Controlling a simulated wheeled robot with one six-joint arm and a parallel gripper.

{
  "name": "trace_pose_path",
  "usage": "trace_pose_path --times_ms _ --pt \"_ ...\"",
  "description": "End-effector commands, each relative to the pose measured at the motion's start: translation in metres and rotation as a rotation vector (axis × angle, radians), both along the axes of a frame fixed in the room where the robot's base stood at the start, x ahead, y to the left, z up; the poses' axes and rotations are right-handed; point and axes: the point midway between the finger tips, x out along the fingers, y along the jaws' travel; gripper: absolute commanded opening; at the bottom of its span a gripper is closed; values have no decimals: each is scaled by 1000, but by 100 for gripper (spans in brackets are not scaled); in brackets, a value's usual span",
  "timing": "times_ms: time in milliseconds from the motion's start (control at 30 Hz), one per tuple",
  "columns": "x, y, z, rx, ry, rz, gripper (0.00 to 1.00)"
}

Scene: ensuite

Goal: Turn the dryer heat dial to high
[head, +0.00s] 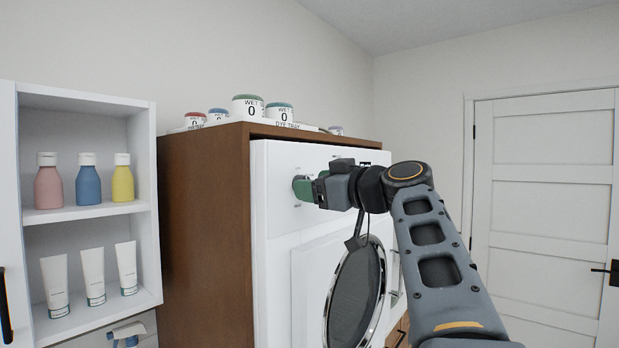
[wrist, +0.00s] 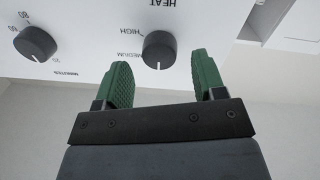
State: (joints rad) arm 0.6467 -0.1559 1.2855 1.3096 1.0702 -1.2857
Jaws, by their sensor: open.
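The heat dial (wrist: 159,50) is a dark round knob on the white dryer panel, seen upside down in the wrist view. "HEAT", "HIGH" and "MEDIUM" are printed beside it. Its white pointer mark faces down in that picture, away from the HIGH label. My gripper (wrist: 161,68) is open, its green fingers apart on either side of the dial's lower edge in the picture. I cannot tell whether either finger touches it. In the head view my gripper (head: 305,188) is close to the front of the white dryer (head: 275,220), and the dial is not discernible there.
A second dial (wrist: 35,43) marked in minutes is on the same panel. A brown cabinet (head: 205,230) encloses the dryer, with several jars on top. An open shelf (head: 85,217) with bottles and tubes stands at left; a white door (head: 545,190) is at right.

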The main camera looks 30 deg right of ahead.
Motion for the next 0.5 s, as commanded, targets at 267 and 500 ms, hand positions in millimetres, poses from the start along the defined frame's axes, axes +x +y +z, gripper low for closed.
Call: trace_pose_path --times_ms 267,500 --pt "14 6 0 -1 0 0 64" --pt "15 6 0 -1 1 0 64"
